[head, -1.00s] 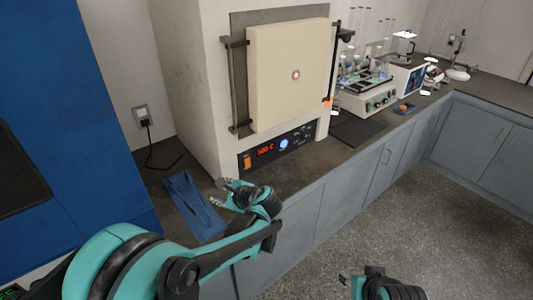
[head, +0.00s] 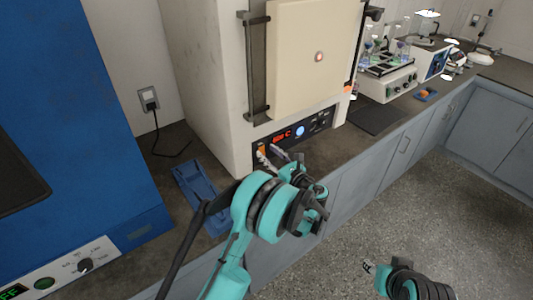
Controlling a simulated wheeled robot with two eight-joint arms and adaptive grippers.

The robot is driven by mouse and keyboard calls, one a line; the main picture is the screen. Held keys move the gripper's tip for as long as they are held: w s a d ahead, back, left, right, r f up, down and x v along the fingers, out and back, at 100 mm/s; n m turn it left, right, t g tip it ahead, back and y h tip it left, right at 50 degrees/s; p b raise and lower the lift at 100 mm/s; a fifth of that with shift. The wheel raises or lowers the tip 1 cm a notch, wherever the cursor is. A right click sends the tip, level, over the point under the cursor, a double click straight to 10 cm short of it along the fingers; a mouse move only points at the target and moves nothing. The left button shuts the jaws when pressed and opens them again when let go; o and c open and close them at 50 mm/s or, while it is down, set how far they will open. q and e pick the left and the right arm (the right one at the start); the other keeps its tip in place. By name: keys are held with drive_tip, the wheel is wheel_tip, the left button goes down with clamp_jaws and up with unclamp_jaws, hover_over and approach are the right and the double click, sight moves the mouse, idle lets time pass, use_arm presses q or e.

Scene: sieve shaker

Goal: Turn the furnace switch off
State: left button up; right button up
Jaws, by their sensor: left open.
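The furnace (head: 222,70) stands on the dark counter with its cream door (head: 310,60) shut. Its black control panel (head: 322,119) carries a red lit display (head: 282,135), a pale blue knob (head: 300,130) and, at the left end, the orange furnace switch (head: 262,149). My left gripper (head: 269,155) is open right at the switch, with its fingertips partly covering it. I cannot tell whether they touch it or which way the switch is set. My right gripper (head: 369,268) is low in the picture over the floor, small and apart from everything; its jaws are unclear.
A blue tray-like object (head: 200,190) lies on the counter left of my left arm. A large blue machine (head: 60,120) fills the left side. A shaker with glassware (head: 388,80) and a black mat (head: 375,118) are to the right of the furnace.

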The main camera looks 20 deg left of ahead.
use_arm(q)
drive_tip(key=shift+x, duration=1.05)
drive_tip(key=shift+r, duration=0.1)
clamp_jaws()
drive_tip(key=shift+s+d+f+t+y, duration=0.1)
drive_tip(key=shift+f+t+y, duration=0.15)
drive_tip(key=shift+t+y, duration=0.35)
drive_tip(key=shift+s+d+f+t+y, duration=0.15)
drive_tip(key=shift+f+t+y, duration=0.1)
drive_tip(key=shift+t+y, duration=0.35)
unclamp_jaws()
drive_tip(key=shift+d, duration=0.1)
